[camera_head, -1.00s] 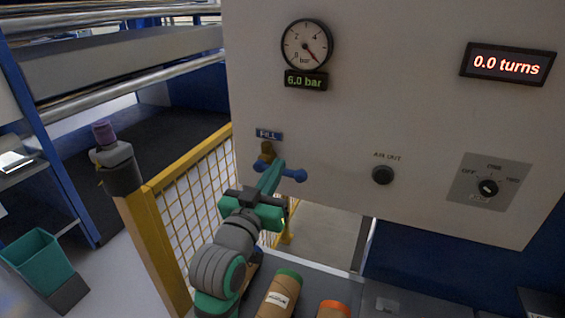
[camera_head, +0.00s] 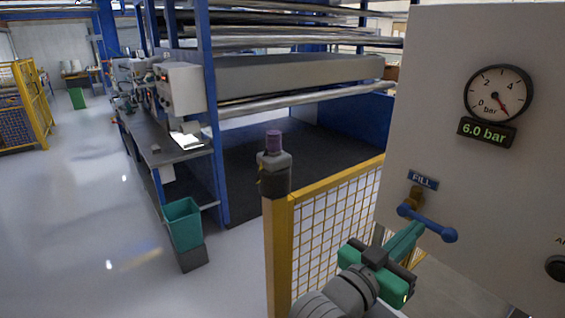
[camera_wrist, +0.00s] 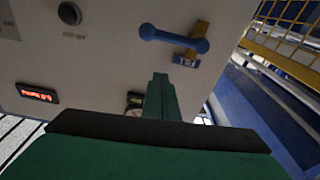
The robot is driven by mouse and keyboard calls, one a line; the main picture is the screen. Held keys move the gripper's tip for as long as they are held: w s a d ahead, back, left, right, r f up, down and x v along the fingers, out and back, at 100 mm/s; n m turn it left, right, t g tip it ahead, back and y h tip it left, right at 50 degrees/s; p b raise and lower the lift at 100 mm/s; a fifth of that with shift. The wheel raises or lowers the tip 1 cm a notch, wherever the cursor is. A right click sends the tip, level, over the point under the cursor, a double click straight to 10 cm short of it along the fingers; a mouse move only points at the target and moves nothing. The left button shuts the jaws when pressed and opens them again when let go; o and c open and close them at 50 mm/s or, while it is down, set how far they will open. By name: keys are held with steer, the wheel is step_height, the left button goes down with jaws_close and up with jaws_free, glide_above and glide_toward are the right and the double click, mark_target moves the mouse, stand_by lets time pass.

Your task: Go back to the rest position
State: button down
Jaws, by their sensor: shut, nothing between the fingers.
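My gripper (camera_head: 413,232) is in the lower right of the head view, with green fingers closed together and nothing between them. Its tips are just below the blue handle (camera_head: 430,224) of the FILL valve, which is mounted on the pale panel (camera_head: 440,120). In the wrist view, the closed fingers (camera_wrist: 160,80) point up the picture, and a gap shows between their tips and the blue handle (camera_wrist: 173,39). The handle lies crosswise under the blue FILL label (camera_head: 423,181).
A round gauge (camera_head: 498,94) sits above a 6.0 bar display (camera_head: 487,132). A yellow mesh fence (camera_head: 335,215) stands left of my gripper. A post with a purple-topped signal (camera_head: 274,160) and a green bin (camera_head: 183,224) stand further left. Open floor (camera_head: 70,220) lies at the left.

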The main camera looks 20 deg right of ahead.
steer(key=w+a+f+n+t+y, duration=0.45)
steer(key=a+f+n+t, duration=0.4)
steer(key=f, duration=0.45)
steer(key=s+a+f+n+t+y, duration=0.2)
steer(key=a+f+n+y, duration=0.35)
steer(key=a+f, duration=0.65)
steer(key=s+a+f+n+y, duration=0.1)
steer(key=s+a+f+y, duration=0.5)
steer(key=s+a+f, duration=0.55)
steer(key=s+a+m+g+y, duration=0.1)
steer(key=s+a, duration=0.2)
steer(key=s, duration=0.4)
steer(key=s+a+f+g+y, duration=0.1)
steer(key=s+a, duration=0.2)
steer(key=s, duration=0.5)
steer(key=shift+m, duration=0.4)
steer(key=shift+d, duration=0.1)
